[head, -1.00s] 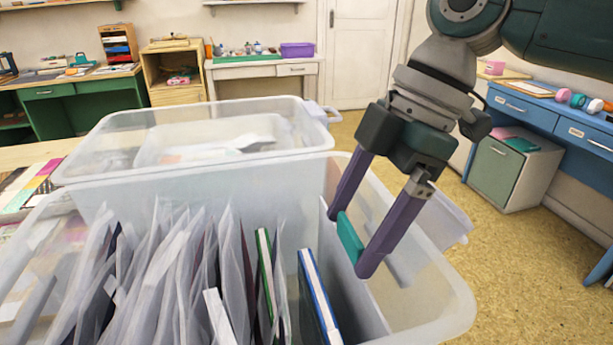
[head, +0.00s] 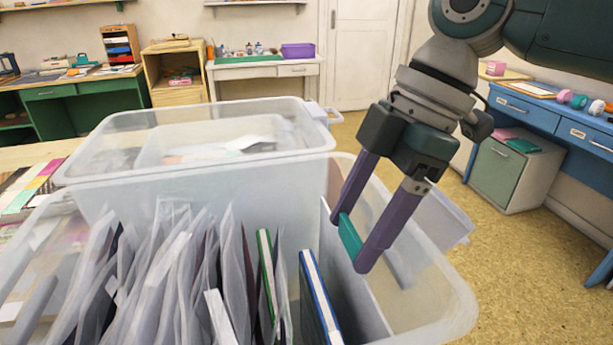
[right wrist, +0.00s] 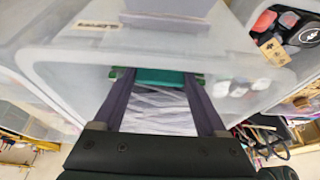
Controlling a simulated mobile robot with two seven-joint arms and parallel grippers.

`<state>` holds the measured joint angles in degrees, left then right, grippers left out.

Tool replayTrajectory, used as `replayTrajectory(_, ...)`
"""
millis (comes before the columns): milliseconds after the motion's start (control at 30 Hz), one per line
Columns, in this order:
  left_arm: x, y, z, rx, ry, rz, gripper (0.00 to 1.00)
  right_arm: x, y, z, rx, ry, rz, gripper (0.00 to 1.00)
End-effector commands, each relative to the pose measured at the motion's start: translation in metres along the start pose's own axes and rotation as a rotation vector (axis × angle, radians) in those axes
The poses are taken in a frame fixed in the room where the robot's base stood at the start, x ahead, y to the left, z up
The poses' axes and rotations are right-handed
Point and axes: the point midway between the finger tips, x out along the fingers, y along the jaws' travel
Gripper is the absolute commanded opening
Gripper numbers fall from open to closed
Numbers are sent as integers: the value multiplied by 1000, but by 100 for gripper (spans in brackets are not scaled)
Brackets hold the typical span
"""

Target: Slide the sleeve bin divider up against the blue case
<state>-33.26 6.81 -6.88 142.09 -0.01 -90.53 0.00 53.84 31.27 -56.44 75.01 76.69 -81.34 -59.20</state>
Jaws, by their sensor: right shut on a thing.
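The divider (head: 362,290) is a pale upright panel inside the clear bin, right of the blue case. A teal tab (head: 349,237) shows at its top edge, between my right fingers; it also shows in the right wrist view (right wrist: 158,78). My right gripper (head: 349,242) is shut on this tab. The blue case (head: 320,300) stands on edge, slim, with a white face along its top. A gap shows between it and the divider. The divider's lower part is hidden in the bin. My left gripper is not in view.
The clear bin (head: 455,305) holds several translucent sleeves (head: 180,270) and a green case (head: 267,265) left of the blue case. Right of the divider the bin looks empty.

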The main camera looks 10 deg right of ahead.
Motion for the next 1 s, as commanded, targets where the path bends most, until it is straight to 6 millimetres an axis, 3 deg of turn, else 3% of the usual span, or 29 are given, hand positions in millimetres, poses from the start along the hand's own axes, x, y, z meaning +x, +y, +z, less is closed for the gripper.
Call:
replayTrajectory(133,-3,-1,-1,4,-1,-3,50,0,0,-6,-1,2,-2,0)
replayTrajectory(433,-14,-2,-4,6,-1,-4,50,19,0,-52,-2,3,-1,0)
replayTrajectory(767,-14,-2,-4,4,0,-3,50,22,0,-56,-1,3,0,0)
replayTrajectory(800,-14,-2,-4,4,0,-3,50,22,0,-56,-1,3,0,78)
replayTrajectory(1000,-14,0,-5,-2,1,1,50,22,0,-55,-1,2,0,100)
